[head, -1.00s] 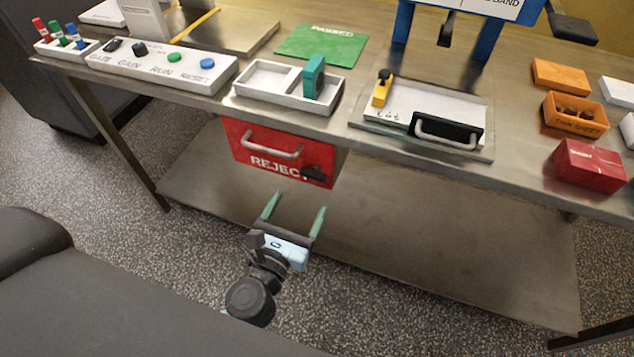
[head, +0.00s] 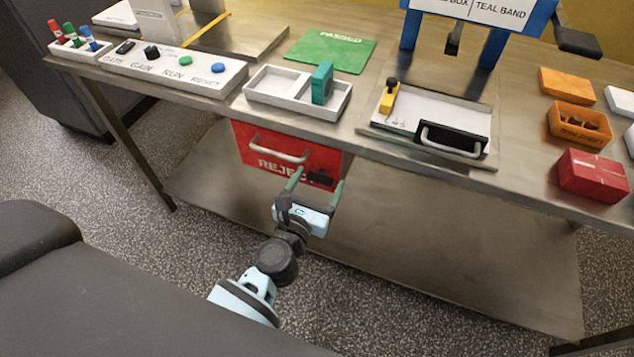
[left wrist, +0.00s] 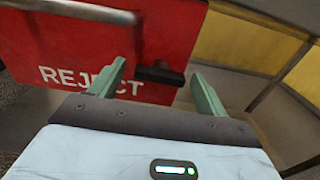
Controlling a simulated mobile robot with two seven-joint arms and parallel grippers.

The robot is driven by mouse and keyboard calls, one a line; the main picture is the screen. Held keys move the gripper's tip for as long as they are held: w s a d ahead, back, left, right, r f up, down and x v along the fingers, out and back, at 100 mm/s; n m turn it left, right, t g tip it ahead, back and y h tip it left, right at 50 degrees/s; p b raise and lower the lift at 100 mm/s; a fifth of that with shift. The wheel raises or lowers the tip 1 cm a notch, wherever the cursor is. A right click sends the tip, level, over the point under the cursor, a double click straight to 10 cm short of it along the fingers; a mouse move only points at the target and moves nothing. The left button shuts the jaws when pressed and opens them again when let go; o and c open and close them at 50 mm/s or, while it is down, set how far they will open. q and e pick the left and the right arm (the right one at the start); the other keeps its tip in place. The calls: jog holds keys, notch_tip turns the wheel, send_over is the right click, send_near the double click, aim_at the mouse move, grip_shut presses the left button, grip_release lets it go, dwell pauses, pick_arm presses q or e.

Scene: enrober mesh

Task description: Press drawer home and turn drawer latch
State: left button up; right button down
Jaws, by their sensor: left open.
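The red drawer (head: 262,150) marked REJECT hangs under the table's front edge. A silver bar handle (head: 280,147) crosses its front. A dark latch (head: 320,177) sits low on the right of that front, partly behind my fingers. In the left wrist view the red front (left wrist: 85,52) fills the upper left, and the black latch (left wrist: 158,75) lies roughly level between my fingers. My left gripper (head: 318,178) is open and empty, its green fingers pointing at the latch on either side of it. I cannot tell whether they touch it. My right gripper is not in view.
The steel table (head: 345,135) has its edge just above the drawer. A lower shelf (head: 420,250) spreads below.

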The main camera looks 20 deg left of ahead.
pick_arm(q)
jog(key=shift+c, duration=0.2)
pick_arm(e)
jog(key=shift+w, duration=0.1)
pick_arm(q)
jog(key=c, duration=0.9)
jog(key=shift+c, duration=0.2)
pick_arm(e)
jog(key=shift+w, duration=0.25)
